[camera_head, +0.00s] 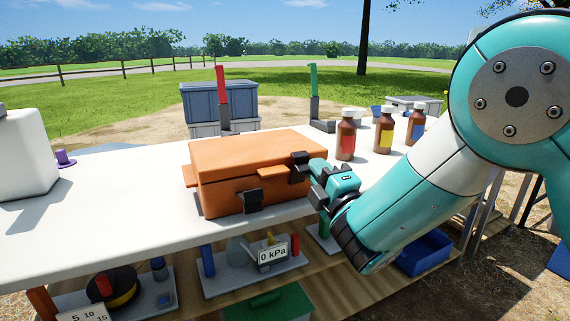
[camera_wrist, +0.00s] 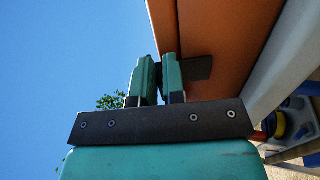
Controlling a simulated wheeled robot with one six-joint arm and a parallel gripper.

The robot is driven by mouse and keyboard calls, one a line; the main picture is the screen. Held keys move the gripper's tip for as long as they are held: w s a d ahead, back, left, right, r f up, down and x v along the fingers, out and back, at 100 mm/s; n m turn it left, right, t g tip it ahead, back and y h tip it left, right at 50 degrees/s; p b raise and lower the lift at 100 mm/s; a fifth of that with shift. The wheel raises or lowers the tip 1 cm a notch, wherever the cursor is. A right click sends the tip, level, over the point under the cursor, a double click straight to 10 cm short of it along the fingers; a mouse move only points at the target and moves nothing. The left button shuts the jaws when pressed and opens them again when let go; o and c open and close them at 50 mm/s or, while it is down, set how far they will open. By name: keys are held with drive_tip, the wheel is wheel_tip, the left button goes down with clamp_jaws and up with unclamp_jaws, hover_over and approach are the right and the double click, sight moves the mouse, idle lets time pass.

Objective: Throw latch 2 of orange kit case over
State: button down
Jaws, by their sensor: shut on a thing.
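The orange kit case (camera_head: 225,185) lies closed on the white table, with an orange handle (camera_head: 272,172) on its front. One dark latch (camera_head: 252,201) hangs at its front, left of my gripper. A second dark latch (camera_head: 299,161) is at the right front edge, right at my gripper (camera_head: 313,180). In the wrist view, the green fingers of my gripper (camera_wrist: 157,76) are close together beside the orange case (camera_wrist: 222,28). A dark latch piece (camera_wrist: 198,68) shows just right of them. My gripper is shut on the latch; the exact grip is partly hidden. No latch numbers are readable.
Several brown bottles (camera_head: 346,135) stand right of the case. Upright red (camera_head: 221,88) and green (camera_head: 313,82) handles stand behind it. A white container (camera_head: 24,150) is at the left. A lower shelf holds gear, including a 0 kPa gauge (camera_head: 272,254). The table's left front is clear.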

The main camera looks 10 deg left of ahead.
drive_tip(key=c, duration=1.9)
unclamp_jaws()
drive_tip(key=shift+s+d+f+t+y+b, duration=0.15)
drive_tip(key=shift+f+b, duration=0.35)
drive_tip(key=shift+b, duration=1.1)
drive_tip(key=shift+s+f+t+y+b, duration=0.1)
drive_tip(key=shift+f+t+y+b, duration=0.3)
drive_tip(key=shift+b, duration=1.15)
drive_tip(key=shift+s+d+f+t+h+b, duration=0.15)
drive_tip(key=shift+f+b, duration=0.45)
drive_tip(key=shift+b, duration=1)
drive_tip(key=shift+o, duration=0.3)
drive_tip(key=shift+b, duration=0.6)
drive_tip(key=shift+r, duration=0.2)
